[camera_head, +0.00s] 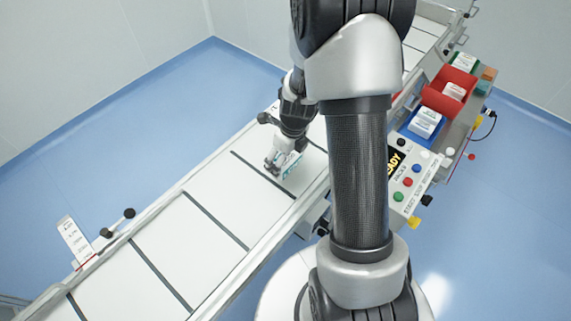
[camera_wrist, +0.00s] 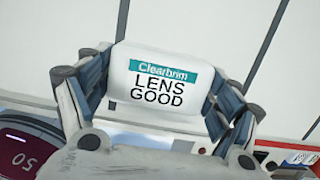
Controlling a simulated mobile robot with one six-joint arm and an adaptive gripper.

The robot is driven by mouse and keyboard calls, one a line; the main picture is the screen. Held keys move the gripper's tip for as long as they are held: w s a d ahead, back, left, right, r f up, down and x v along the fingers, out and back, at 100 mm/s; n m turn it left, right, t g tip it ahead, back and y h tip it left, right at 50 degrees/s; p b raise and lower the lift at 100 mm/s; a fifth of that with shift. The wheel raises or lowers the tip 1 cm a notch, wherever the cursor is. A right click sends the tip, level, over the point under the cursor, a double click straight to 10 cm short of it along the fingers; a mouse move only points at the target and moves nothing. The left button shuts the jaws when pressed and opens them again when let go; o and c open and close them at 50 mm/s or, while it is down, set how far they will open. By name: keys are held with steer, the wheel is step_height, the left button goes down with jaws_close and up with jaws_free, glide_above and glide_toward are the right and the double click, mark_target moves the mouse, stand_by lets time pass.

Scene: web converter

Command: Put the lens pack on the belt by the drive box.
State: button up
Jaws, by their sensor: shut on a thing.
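The lens pack (camera_wrist: 160,88) is white with a teal band and reads "Clearbrim LENS GOOD" in the wrist view. My gripper (camera_wrist: 158,95) is shut on it, with a finger at each side. In the head view the pack (camera_head: 291,164) shows at the tip of my gripper (camera_head: 280,163), over the white belt (camera_head: 215,215) with dark cross bars. I cannot tell whether the pack touches the belt. A dark rounded unit showing "50" (camera_wrist: 25,160) is at the lower left of the wrist view. I cannot tell whether it is the drive box.
A control panel (camera_head: 422,172) with a READY display and coloured buttons stands right of the belt. Beyond it are a blue bin (camera_head: 411,128) and a red bin (camera_head: 437,97) holding packs. A sign (camera_head: 75,240) stands at the belt's left edge. The near belt is clear.

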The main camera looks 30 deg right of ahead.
steer(key=shift+f+b, duration=0.3)
steer(key=shift+f, duration=0.85)
steer(key=shift+f, duration=0.2)
steer(key=o, duration=1.1)
steer(key=shift+c, duration=0.2)
steer(key=shift+r, duration=0.1)
